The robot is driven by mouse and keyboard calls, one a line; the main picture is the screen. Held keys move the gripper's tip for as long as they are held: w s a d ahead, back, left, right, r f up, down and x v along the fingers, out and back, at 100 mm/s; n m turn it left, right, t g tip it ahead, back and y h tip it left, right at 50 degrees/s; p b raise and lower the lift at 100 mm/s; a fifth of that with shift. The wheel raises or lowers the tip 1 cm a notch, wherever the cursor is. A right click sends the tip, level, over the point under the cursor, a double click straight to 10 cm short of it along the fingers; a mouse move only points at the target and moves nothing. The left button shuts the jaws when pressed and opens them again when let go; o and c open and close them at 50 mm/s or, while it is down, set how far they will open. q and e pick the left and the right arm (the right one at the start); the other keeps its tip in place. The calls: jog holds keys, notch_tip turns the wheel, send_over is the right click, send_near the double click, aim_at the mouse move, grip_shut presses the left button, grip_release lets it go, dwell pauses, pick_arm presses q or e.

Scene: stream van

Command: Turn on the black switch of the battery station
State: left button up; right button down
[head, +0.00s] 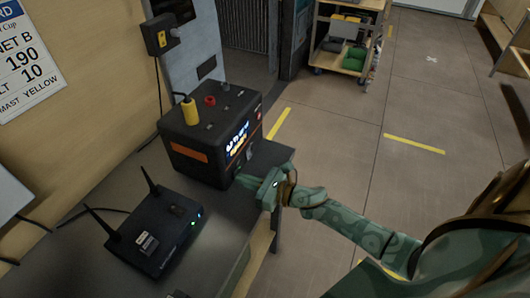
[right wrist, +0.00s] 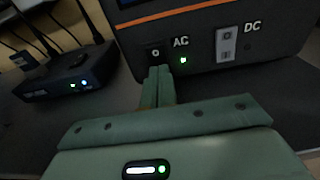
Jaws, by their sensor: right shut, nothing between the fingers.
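The battery station (head: 208,135) is a dark box with orange stripes and a lit display on the grey bench. In the right wrist view its front panel (right wrist: 205,70) carries a black switch (right wrist: 155,53) left of the AC label, and a grey switch (right wrist: 226,45) by the DC label. A small green light glows under the AC label. My right gripper (right wrist: 159,72) is shut and empty, its fingertips just below the black switch; I cannot tell if they touch it. In the head view this gripper (head: 246,181) is in front of the station's panel. My left gripper is out of view.
A black router (head: 155,237) with two antennas and lit lights sits on the bench (head: 220,222) left of my right gripper. A wall outlet box (head: 161,36) is behind the station. A wheeled cart (head: 345,58) stands farther back. The floor to the right is open.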

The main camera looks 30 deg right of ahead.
jog(key=v, duration=1.6)
jog(key=shift+s, duration=0.2)
